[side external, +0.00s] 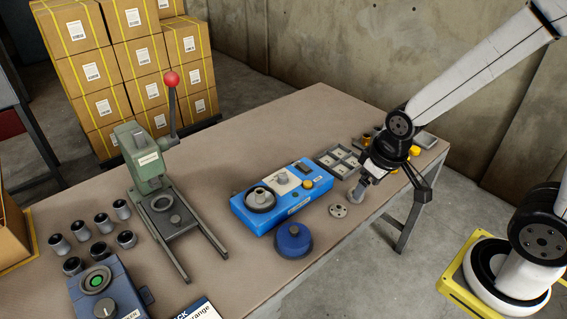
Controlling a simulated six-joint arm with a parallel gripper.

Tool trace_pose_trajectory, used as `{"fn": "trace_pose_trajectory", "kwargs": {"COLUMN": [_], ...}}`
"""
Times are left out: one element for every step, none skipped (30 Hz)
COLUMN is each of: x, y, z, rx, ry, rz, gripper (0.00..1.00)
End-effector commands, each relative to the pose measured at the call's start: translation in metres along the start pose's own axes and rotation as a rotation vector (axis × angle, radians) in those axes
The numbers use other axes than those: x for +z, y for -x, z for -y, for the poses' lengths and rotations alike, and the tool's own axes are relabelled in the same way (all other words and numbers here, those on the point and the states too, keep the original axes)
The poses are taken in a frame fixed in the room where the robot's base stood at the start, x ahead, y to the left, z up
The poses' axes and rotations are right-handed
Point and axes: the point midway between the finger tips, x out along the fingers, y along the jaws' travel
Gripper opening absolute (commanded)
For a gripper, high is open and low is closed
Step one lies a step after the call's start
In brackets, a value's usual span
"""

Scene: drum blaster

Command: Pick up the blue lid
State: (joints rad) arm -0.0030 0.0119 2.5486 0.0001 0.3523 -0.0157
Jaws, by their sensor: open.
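The blue lid (293,239) is round and dark blue, with a raised knob-like centre. It sits on the table near its front edge, in front of the light-blue machine. My gripper (354,193) is to the right of the lid, low over the table and clear of the lid. Its jaws are open, though they look small here and partly blend with the arm. I see nothing between them.
The light-blue machine (280,195) stands behind the lid. A small grey flanged part (338,210) lies between lid and gripper. A grey sectioned tray (340,161) is behind. A green lever press (160,190) and several metal cups (102,222) stand left.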

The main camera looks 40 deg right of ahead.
Motion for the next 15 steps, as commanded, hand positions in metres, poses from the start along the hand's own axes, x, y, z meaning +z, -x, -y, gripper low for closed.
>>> {"fn": "trace_pose_trajectory", "kwargs": {"x": [-0.003, -0.004, -0.007, -0.010, -0.013, -0.017, -0.021, -0.025, -0.030, -0.034, -0.038, -0.043, -0.047, -0.052, -0.057], "y": [-0.002, -0.003, -0.005, -0.007, -0.009, -0.012, -0.015, -0.018, -0.022, -0.026, -0.030, -0.035, -0.039, -0.044, -0.050], "z": [0.001, 0.002, 0.003, 0.004, 0.005, 0.006, 0.008, 0.009, 0.012, 0.014, 0.016, 0.018, 0.021, 0.023, 0.026], "rx": [-0.001, -0.002, -0.003, -0.004, -0.005, -0.006, -0.008, -0.010, -0.013, -0.015, -0.018, -0.021, -0.024, -0.027, -0.032], "ry": [0.015, 0.028, 0.049, 0.066, 0.087, 0.117, 0.142, 0.170, 0.210, 0.242, 0.274, 0.318, 0.352, 0.386, 0.432], "rz": [0.005, 0.008, 0.012, 0.016, 0.021, 0.027, 0.033, 0.038, 0.046, 0.053, 0.060, 0.069, 0.075, 0.081, 0.089], "gripper": [0.81, 0.81, 0.81, 0.81, 0.81, 0.81, 0.81, 0.81, 0.81, 0.81, 0.81, 0.81, 0.81, 0.81, 0.81]}}
